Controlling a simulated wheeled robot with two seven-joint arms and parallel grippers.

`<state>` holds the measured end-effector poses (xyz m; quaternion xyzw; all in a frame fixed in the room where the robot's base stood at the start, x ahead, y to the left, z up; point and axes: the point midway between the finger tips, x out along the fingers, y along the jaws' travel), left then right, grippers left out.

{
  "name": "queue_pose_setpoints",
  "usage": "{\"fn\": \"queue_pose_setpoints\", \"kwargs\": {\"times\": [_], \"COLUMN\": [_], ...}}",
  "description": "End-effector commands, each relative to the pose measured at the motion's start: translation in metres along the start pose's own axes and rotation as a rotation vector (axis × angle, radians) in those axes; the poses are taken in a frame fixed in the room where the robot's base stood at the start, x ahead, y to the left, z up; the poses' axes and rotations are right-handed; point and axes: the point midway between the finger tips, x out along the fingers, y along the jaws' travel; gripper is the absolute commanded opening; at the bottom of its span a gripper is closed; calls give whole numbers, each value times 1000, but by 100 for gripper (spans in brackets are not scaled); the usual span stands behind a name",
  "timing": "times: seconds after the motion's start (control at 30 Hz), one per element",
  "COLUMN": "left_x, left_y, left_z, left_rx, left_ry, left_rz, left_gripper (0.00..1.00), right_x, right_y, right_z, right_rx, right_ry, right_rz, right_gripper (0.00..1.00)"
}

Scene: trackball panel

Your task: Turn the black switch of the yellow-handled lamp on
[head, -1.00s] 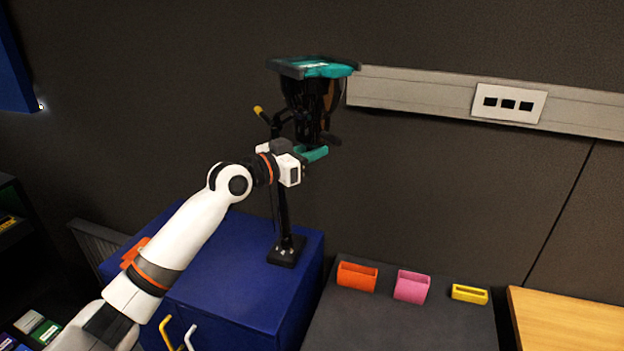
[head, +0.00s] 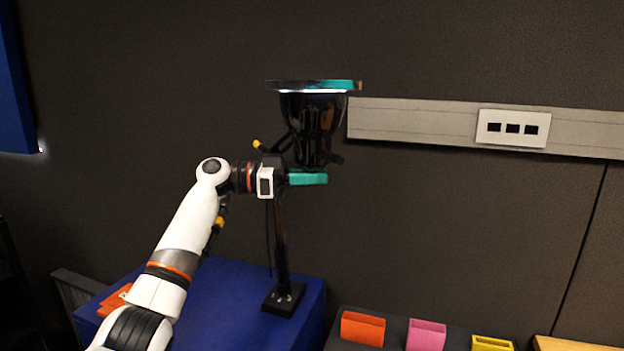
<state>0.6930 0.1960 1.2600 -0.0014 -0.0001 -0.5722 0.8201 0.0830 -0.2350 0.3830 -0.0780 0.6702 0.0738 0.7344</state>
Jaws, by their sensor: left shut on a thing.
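A black lamp (head: 283,240) stands upright on a square black base. Its black head (head: 312,112) is on top, with a dark and teal rim seen edge-on and a bright white strip under it. A thin arm with a yellow tip (head: 257,144) sticks out to the left below the head. My left gripper (head: 308,178), with teal fingers, is shut at the lower end of the head, where the fingers hide part of the lamp. I cannot make out the black switch or its position. My right gripper is not in view.
The lamp's base rests on a blue cabinet (head: 230,290). Another yellow-tipped piece (head: 219,222) shows behind my arm. Orange (head: 362,329), pink (head: 426,335) and yellow (head: 491,343) holders stand at the lower right. A wall rail with a socket plate (head: 513,128) runs right of the head.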

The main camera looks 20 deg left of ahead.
Motion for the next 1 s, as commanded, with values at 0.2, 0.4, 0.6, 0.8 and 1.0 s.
{"fn": "queue_pose_setpoints", "kwargs": {"times": [0.2,0.4,0.6,0.8,1.0], "left_x": [1,0,0,0,0], "left_y": [0,0,0,0,0], "left_z": [0,-1,-1,-1,-1], "left_rx": [-2,0,-1,-1,-1], "left_ry": [1,2,3,3,2], "left_rz": [-55,-68,-67,-67,-66], "left_gripper": [0,0,0,41,42], "right_x": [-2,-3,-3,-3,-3], "right_y": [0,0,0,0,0], "right_z": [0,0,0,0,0], "right_rx": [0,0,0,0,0], "right_ry": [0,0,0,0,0], "right_rz": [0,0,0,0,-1], "right_gripper": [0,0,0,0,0]}}
